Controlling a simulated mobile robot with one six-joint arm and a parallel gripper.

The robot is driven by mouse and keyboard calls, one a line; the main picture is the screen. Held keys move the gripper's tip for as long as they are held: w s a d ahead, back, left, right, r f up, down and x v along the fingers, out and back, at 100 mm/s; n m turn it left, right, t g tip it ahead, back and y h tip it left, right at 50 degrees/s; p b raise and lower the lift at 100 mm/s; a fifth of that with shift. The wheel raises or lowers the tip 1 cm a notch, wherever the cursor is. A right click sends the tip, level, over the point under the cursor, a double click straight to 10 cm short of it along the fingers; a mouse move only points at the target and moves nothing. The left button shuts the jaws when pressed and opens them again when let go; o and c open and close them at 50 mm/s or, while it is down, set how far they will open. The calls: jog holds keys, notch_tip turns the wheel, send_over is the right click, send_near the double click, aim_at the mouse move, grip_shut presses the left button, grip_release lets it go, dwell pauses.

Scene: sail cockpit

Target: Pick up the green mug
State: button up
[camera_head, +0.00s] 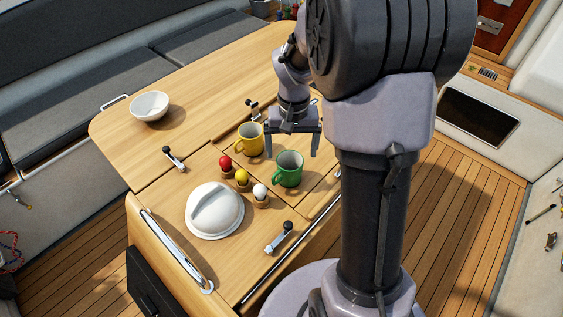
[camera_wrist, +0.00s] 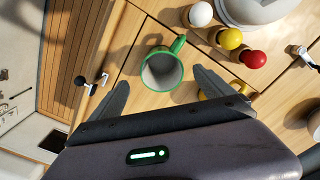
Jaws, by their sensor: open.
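The green mug (camera_head: 288,169) stands upright on the wooden table, its handle toward the left in the head view. In the wrist view the green mug (camera_wrist: 162,70) shows from above with a grey inside, and its handle points up and right. My gripper (camera_head: 281,142) is above the table, beyond the mug, with its fingers pointing down. In the wrist view my gripper (camera_wrist: 160,92) is open and empty, and the mug appears between and a little ahead of the fingertips. The gripper is apart from the mug as far as I can tell.
A yellow mug (camera_head: 249,139) stands close left of the green mug, partly behind a finger in the wrist view. Red (camera_head: 225,162), yellow (camera_head: 242,177) and white (camera_head: 260,191) eggs in cups stand beside it. A white domed lid (camera_head: 214,209) and white bowl (camera_head: 150,106) are on the table.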

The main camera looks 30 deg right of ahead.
aim_at(290, 172)
notch_tip(290, 172, down, 4)
jog(key=shift+f+b, duration=0.2)
jog(key=shift+b, duration=0.3)
jog(key=f+b, duration=0.1)
jog(key=f, duration=0.2)
jog(key=f+b, duration=0.1)
jog(key=f, duration=0.2)
jog(key=shift+a, duration=0.2)
jog(key=shift+r, duration=0.15)
jog(key=c, duration=1.5)
